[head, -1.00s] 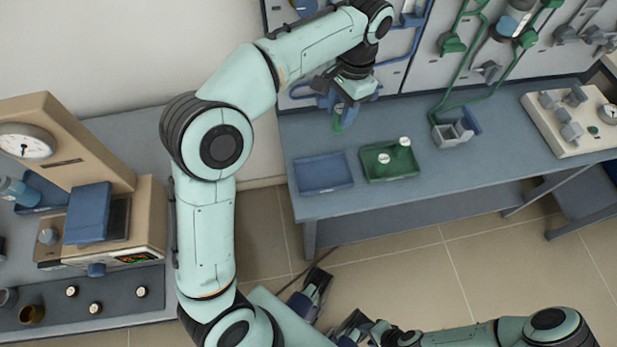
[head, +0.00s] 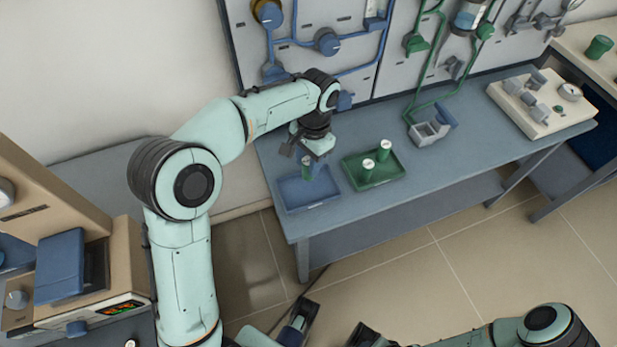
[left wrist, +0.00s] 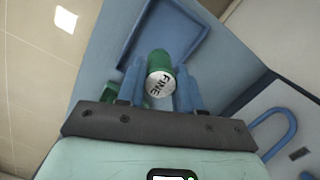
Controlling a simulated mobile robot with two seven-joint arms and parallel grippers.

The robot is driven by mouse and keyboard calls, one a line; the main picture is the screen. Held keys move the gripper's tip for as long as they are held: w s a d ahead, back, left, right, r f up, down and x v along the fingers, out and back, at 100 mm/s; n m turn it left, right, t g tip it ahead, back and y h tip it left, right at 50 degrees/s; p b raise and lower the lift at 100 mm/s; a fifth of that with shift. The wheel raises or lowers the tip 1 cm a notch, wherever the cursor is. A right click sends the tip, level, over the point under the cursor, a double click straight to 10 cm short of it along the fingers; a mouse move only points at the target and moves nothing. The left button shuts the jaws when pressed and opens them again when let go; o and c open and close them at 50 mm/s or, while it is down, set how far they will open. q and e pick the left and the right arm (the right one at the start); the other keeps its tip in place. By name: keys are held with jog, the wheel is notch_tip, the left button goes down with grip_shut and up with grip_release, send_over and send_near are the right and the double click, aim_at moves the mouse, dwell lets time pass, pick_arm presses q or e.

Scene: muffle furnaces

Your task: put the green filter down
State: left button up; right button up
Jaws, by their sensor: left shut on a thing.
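My left gripper (head: 307,160) is shut on a green filter (head: 307,170) over the blue tray (head: 318,196). In the left wrist view the filter (left wrist: 160,62) sits between the two blue fingers (left wrist: 159,88), and its pale end reads "FINE". The blue tray (left wrist: 125,38) lies beyond it there. Whether the filter touches the tray floor cannot be told. My right gripper (head: 363,336) is partly visible at the bottom edge, cut off, and its jaws are unclear.
The green tray (head: 393,173), right of the blue tray, holds two white-topped green filters (head: 384,150). A grey holder (head: 428,134) and a cream panel with knobs (head: 540,112) stand farther right. Piping covers the back wall. The bench front edge is clear.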

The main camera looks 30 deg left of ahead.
pick_arm(q)
notch_tip(320, 180, down, 7)
jog(key=shift+r+b, duration=0.15)
jog(key=shift+b, duration=0.45)
jog(key=o, duration=1)
jog(key=shift+o, duration=0.2)
jog(key=r+p, duration=0.1)
jog(key=r, duration=0.3)
jog(key=w+r+p, duration=0.1)
jog(key=r, duration=0.3)
jog(key=r+p, duration=0.1)
jog(key=r, duration=0.3)
jog(key=shift+w+d, duration=0.2)
